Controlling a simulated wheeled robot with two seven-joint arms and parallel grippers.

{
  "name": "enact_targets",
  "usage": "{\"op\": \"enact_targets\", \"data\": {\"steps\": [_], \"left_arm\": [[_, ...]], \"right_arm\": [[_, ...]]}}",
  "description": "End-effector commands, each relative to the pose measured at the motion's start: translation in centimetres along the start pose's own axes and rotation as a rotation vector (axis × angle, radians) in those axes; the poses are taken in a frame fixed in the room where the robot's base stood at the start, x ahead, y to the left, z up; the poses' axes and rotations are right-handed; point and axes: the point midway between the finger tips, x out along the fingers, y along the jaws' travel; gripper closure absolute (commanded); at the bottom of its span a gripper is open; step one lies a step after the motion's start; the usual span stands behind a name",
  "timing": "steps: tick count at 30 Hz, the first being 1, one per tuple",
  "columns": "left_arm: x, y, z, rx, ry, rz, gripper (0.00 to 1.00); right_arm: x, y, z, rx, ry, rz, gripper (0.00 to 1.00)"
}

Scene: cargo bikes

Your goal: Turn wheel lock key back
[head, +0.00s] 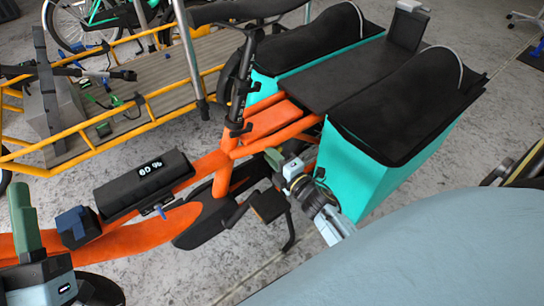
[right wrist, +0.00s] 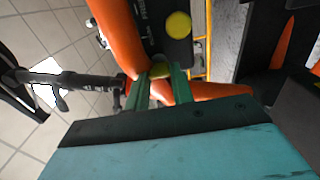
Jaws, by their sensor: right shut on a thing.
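My right gripper (head: 275,158) is beside the orange cargo bike frame (head: 268,120), just left of the front turquoise pannier. The orange tubes pass right beside the fingertips. My left gripper (head: 22,215) is at the lower left, with a green finger upright; its opening is unclear.
A black battery (head: 145,185) reading 60 % sits on the frame, with a small blue key (head: 160,211) below it. Turquoise panniers (head: 365,175) with black covers flank the black rear rack (head: 335,75). A yellow-railed cargo bed (head: 145,75) stands behind. Bare floor (head: 130,275) shows at the front.

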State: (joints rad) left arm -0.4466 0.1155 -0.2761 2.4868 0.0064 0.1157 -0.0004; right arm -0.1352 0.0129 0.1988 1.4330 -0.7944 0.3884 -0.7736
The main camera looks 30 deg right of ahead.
Motion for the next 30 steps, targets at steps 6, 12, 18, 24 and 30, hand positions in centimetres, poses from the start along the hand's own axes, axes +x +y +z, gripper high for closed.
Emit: {"op": "enact_targets", "data": {"steps": [6, 12, 18, 24, 30], "left_arm": [[-0.02, 0.01, -0.02, 0.000, 0.005, 0.000, 0.64], [-0.01, 0.01, -0.03, -0.001, 0.005, 0.000, 0.64], [0.05, 0.01, -0.07, 0.000, 0.008, 0.000, 0.64], [0.10, 0.00, -0.11, 0.000, 0.009, 0.001, 0.64], [0.18, 0.00, -0.16, 0.000, 0.007, 0.001, 0.64]], "right_arm": [[-0.07, -0.08, 0.03, -0.018, -0.001, -0.002, 0.99], [-0.07, -0.08, 0.04, -0.019, -0.001, -0.002, 0.99], [-0.06, -0.07, 0.04, -0.018, -0.001, -0.002, 0.63], [-0.03, -0.04, 0.02, -0.017, 0.000, -0.001, 0.55], [-0.29, -0.03, 0.01, -0.016, 0.000, -0.002, 0.55]]}}
